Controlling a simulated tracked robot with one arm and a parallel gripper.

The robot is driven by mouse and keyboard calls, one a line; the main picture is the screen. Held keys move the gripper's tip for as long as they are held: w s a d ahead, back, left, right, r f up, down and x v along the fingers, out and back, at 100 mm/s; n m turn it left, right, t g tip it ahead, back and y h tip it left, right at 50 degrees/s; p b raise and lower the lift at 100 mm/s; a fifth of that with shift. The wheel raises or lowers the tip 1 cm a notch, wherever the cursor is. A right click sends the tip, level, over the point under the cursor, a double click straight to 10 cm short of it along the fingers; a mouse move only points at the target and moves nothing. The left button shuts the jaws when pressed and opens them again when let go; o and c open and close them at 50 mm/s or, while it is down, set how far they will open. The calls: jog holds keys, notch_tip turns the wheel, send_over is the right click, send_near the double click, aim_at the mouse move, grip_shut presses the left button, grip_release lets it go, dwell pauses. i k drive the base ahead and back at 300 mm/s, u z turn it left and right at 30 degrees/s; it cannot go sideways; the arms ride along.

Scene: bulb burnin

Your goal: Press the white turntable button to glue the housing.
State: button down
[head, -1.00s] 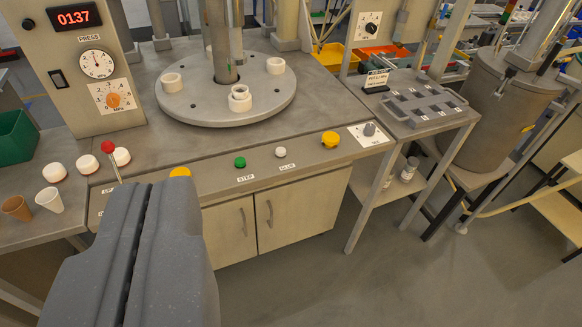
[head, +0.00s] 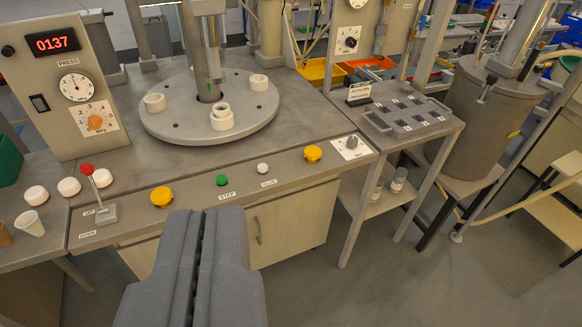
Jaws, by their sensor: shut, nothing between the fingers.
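The white button (head: 262,168) sits on the front panel of the press bench, above a label that seems to read GLUE. The green STEP button (head: 222,180) is to its left. The round grey turntable (head: 176,122) stands behind it and carries several white ring-shaped pieces. One of them, the near piece (head: 221,122), has a smaller ring on top, perhaps the housing. My gripper (head: 208,212) is shut and empty, in front of the panel, below and left of the white button. It appears apart from the buttons.
Yellow buttons (head: 162,196) flank the green and white ones. A red-knobbed lever (head: 87,170) rises at the left of the panel. White-capped pieces (head: 69,187) and cups (head: 29,223) stand at left. A side table (head: 428,133) holds a grey tray.

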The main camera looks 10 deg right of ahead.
aim_at(262, 167)
jog(key=z, duration=0.15)
jog(key=i, duration=1)
jog(key=u, duration=0.1)
